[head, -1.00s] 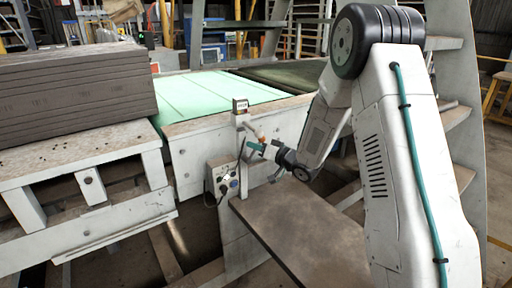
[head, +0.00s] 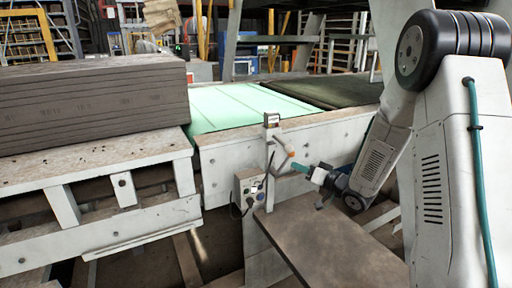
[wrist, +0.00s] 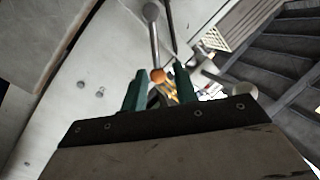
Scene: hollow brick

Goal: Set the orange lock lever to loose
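The lock lever (head: 284,145) is a pale arm ending in an orange knob (head: 291,154), mounted by the upright post at the end of the conveyor frame. In the wrist view a grey rod runs down to the orange knob (wrist: 157,76). My gripper (head: 300,167) is just right of and below the knob in the head view. Its two teal fingers (wrist: 159,84) are apart, with the knob showing in the gap near their tips. I see no clear contact. Whether the knob is between the fingers or beyond them, I cannot tell.
A control box (head: 252,190) with buttons and a cable sits below the lever. A brown plate (head: 315,240) juts out underneath my gripper. A stack of grey-brown slabs (head: 90,105) stands on the left bench. A green conveyor surface (head: 235,106) lies behind the post.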

